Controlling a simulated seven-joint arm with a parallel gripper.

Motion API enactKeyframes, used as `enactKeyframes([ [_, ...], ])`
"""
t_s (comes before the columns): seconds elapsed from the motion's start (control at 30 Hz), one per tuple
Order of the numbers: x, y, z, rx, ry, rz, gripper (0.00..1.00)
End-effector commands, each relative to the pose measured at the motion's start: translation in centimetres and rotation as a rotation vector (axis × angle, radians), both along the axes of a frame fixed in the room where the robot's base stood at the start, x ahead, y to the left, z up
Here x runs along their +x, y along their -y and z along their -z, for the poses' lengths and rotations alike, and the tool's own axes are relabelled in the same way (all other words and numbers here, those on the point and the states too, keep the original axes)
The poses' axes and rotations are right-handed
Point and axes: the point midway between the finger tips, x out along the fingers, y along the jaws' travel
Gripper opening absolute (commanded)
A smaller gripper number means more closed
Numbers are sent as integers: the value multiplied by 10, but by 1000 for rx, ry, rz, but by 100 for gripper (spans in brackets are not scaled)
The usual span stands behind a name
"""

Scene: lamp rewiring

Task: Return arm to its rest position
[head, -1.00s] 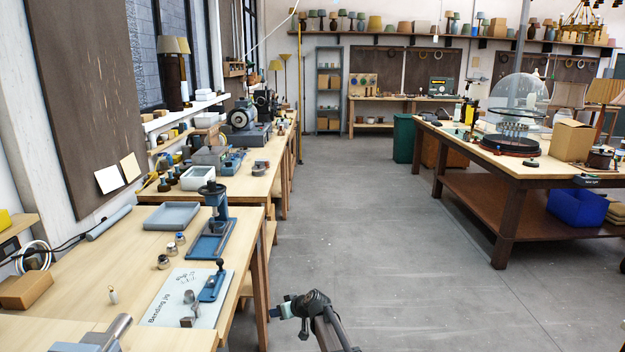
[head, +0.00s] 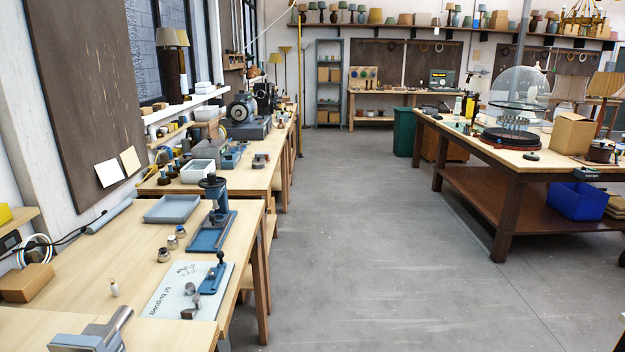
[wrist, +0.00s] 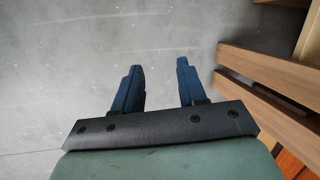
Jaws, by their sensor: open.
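My gripper (wrist: 157,82) shows in the wrist view with its two blue-black fingers apart. Nothing is between them. It hangs over the bare grey concrete floor (wrist: 60,60). Wooden beams (wrist: 265,95) of a piece of furniture lie to its right in that view. The arm and gripper are out of the head view, apart from a small dark shape at the lower right edge that I cannot identify.
A workbench (head: 110,255) on the left bears a bending jig plate (head: 170,290), a blue press (head: 213,215) and a grey tray (head: 170,209). A wooden table (head: 480,150) with a glass dome (head: 518,90) stands at the right. The floor (head: 370,260) between is clear.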

Motion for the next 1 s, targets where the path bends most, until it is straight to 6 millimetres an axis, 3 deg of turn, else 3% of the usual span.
enactKeyframes([
  [0.03,-28,9,3,-25,-47,14,41],
  [0.2,-105,37,12,-118,-196,58,41],
  [0.3,-144,50,12,-171,-270,80,41],
  [0.43,-180,61,11,-222,-341,98,41],
  [0.53,-197,67,9,-248,-375,108,41],
  [1.0,-197,67,9,-248,-375,108,41],
])
